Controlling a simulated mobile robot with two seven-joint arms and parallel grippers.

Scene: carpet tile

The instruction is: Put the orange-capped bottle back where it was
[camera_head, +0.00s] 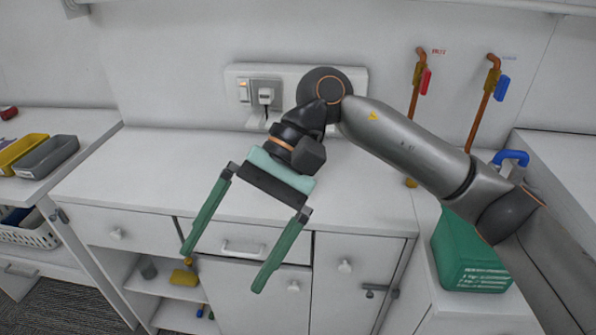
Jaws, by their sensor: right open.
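I cannot make out an orange-capped bottle anywhere in the head view. My right gripper (221,272) is open, with its two green fingers spread wide and nothing between them. It hangs over the front edge of the white counter (110,175), and its fingers overlap a drawer (240,243) and a cabinet door in the picture. The arm and gripper hide part of the counter top and wall behind. My left gripper is not in view.
A green container (470,255) stands at right, near red-handled (425,82) and blue-handled (501,88) wall pipes. Yellow and grey bins (48,157) sit at left. The counter's left part is clear.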

